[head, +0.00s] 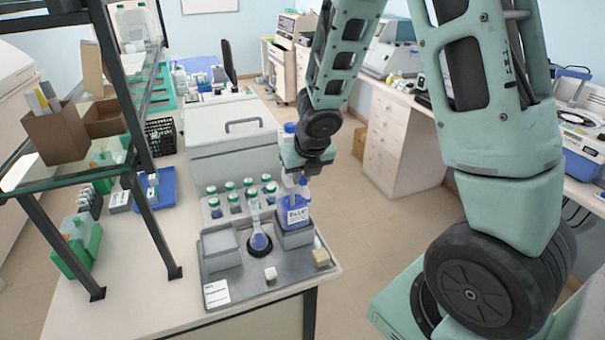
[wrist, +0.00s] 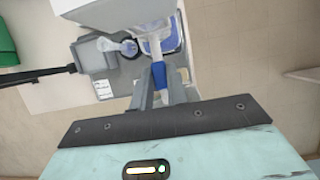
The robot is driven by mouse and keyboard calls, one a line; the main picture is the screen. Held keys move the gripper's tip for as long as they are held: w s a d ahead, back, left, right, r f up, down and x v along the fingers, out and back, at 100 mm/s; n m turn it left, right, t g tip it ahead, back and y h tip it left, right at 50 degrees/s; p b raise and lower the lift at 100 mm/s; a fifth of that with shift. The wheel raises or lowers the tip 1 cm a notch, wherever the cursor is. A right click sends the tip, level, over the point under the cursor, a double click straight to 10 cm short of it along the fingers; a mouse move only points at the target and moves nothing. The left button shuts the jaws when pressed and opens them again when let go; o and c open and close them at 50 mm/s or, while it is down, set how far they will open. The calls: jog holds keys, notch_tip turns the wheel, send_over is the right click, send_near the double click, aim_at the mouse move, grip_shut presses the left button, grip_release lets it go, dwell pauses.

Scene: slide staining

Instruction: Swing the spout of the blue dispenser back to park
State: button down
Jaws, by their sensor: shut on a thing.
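The blue dispenser (head: 294,214) is a labelled bottle of blue liquid standing upright in a grey holder at the right of the metal tray (head: 250,287). My gripper (head: 298,178) is at its top, mostly covered by my wrist in the head view. In the wrist view my gripper (wrist: 160,98) is shut on a blue piece, which looks like part of the dispenser's spout (wrist: 158,74). A white part joins it above. A flask (head: 260,241) with blue liquid stands left of the dispenser; it also shows in the wrist view (wrist: 128,48). The spout's exact direction is hard to tell.
Several green-capped bottles (head: 230,199) stand in a rack behind the tray. A grey open box (head: 220,250) is on the tray's left. A large white box (head: 230,140) stands behind; a shelf frame (head: 150,225) is left.

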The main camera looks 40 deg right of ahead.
dwell(0.4)
jog(key=c, duration=1.4)
grip_release()
jog(key=shift+o, duration=0.2)
jog(key=shift+r, duration=0.1)
jog(key=p+v, duration=0.9)
jog(key=v, duration=0.8)
jog(key=shift+s, duration=0.15)
